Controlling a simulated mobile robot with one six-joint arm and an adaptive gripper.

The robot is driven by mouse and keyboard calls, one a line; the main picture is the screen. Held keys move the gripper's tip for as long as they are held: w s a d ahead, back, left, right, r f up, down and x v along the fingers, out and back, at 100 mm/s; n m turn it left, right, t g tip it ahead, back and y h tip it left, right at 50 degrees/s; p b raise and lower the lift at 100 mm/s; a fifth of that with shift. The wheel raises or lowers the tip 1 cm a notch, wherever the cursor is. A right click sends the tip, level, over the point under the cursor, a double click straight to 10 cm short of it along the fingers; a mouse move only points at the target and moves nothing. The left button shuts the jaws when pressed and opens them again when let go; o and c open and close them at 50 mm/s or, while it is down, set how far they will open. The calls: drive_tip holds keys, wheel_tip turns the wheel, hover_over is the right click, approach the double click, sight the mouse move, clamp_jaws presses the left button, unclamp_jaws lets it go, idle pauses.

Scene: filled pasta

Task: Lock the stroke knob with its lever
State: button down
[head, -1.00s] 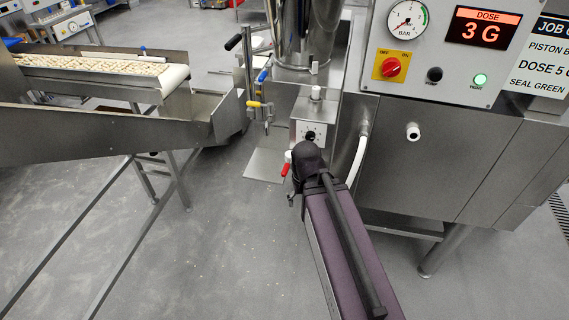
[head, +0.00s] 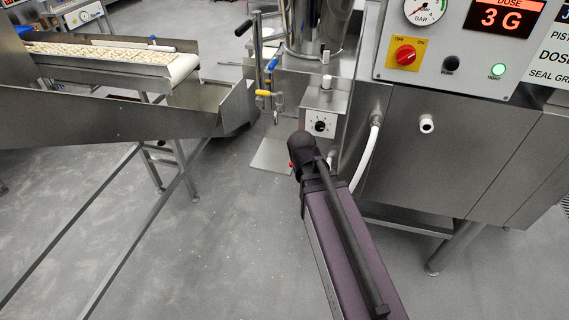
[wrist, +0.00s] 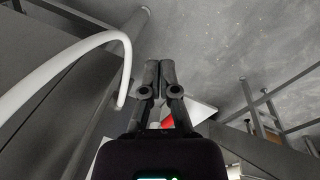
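A small dark dial knob (head: 320,126) sits on a pale scale plate on the filling machine's front, just above and beyond my arm's end in the head view. I cannot tell whether it is the stroke knob. A red piece, seemingly the lever, shows as a sliver (head: 291,164) at the left of my wrist. In the wrist view the red piece (wrist: 167,122) lies behind my fingers, partly hidden by them. My gripper (wrist: 160,68) has its two fingers close together, with nothing visible between the tips. The head view hides the fingers behind my wrist.
A white hose (head: 366,160) curves down just right of my wrist and shows large at left in the wrist view (wrist: 65,75). A steel cabinet (head: 455,165) stands right. A pasta conveyor (head: 115,58) stands left. The floor between is clear.

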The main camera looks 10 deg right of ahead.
drive_tip(key=w+a+f+t+h+b, duration=0.1)
drive_tip(key=w+a+f+h+b, duration=0.1)
drive_tip(key=w+h+b, duration=0.15)
drive_tip(key=w+a+f+n+h+b, duration=0.1)
drive_tip(key=w+f+h+b, duration=0.1)
drive_tip(key=w+b, duration=0.25)
drive_tip(key=w+a+f+t+h+b, duration=0.1)
drive_tip(key=w+a+f+h+b, duration=0.15)
drive_tip(key=w, duration=0.25)
drive_tip(key=w+a+t+h+b, duration=0.3)
drive_tip(key=w+a+h+b, duration=0.2)
drive_tip(key=a+b, duration=0.5)
drive_tip(key=shift+w+a+r+n+h, duration=0.2)
drive_tip(key=shift+w+a+n+h, duration=0.2)
drive_tip(key=shift+w+a, duration=0.7)
drive_tip(key=shift+w+d, duration=0.2)
drive_tip(key=shift+d, duration=0.1)
drive_tip(key=s+b+x, duration=0.2)
drive_tip(key=x, duration=1)
drive_tip(key=shift+d+f, duration=0.25)
drive_tip(key=shift+d, duration=0.5)
drive_tip(key=shift+s+a+t, duration=0.15)
drive_tip(key=shift+s+t, duration=0.1)
drive_tip(key=shift+t, duration=0.15)
